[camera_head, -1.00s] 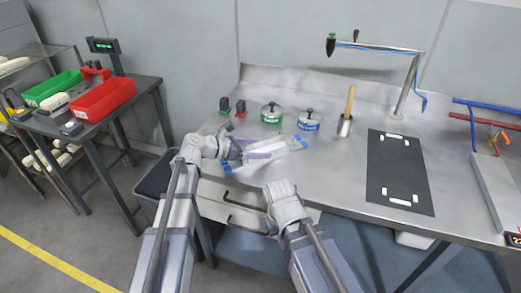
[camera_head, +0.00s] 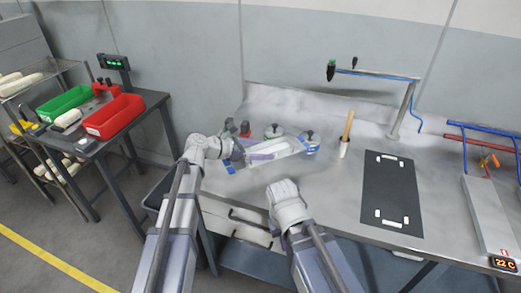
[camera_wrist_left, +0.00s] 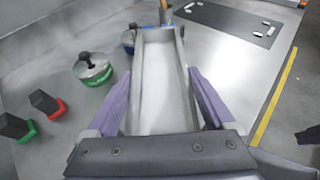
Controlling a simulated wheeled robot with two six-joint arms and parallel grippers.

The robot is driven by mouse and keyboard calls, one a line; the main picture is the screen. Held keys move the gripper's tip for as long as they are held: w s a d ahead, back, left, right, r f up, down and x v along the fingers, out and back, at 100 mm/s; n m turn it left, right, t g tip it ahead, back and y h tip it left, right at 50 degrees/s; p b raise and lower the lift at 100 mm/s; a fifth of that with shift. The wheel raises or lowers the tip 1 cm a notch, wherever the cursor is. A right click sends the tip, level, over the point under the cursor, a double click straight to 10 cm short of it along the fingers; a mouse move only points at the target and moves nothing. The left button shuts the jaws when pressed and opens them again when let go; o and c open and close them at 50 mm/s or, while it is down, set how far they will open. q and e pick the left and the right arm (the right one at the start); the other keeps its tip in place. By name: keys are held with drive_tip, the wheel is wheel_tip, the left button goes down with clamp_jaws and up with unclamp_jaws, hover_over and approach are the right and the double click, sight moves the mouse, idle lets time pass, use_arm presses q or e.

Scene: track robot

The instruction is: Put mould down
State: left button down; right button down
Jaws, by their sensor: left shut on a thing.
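The mould, a long pale open trough with blue ends, shows in the head view (camera_head: 278,149) and fills the middle of the left wrist view (camera_wrist_left: 165,90). My left gripper (camera_head: 252,153) is shut on the mould, its purple fingers (camera_wrist_left: 163,105) along the two long sides. The mould appears held above the steel bench, in front of the pots; its exact height is hard to judge.
A black mat (camera_head: 390,180) with white corner marks lies bare on the bench (camera_head: 335,200). A bent pipe stand (camera_head: 405,105) rises at the back.

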use_arm(q)
drive_tip(key=shift+r+p, duration=1.1)
drive_tip(key=shift+r, duration=0.2)
drive_tip(key=shift+f, duration=0.1)
drive_tip(key=shift+f, duration=0.1)
drive_tip(key=b, duration=0.8)
hover_over(261, 177)
wheel_tip(261, 177, down, 8)
drive_tip(key=shift+a+r, duration=0.1)
drive_tip(key=shift+f+b, duration=0.2)
drive_tip(key=shift+b, duration=0.1)
wheel_tip(261, 177, down, 3)
drive_tip(key=b, duration=0.3)
drive_tip(key=shift+f, duration=0.2)
drive_tip(key=shift+f+b, duration=0.1)
drive_tip(key=shift+b, duration=0.2)
drive_tip(key=shift+f, duration=0.15)
unclamp_jaws()
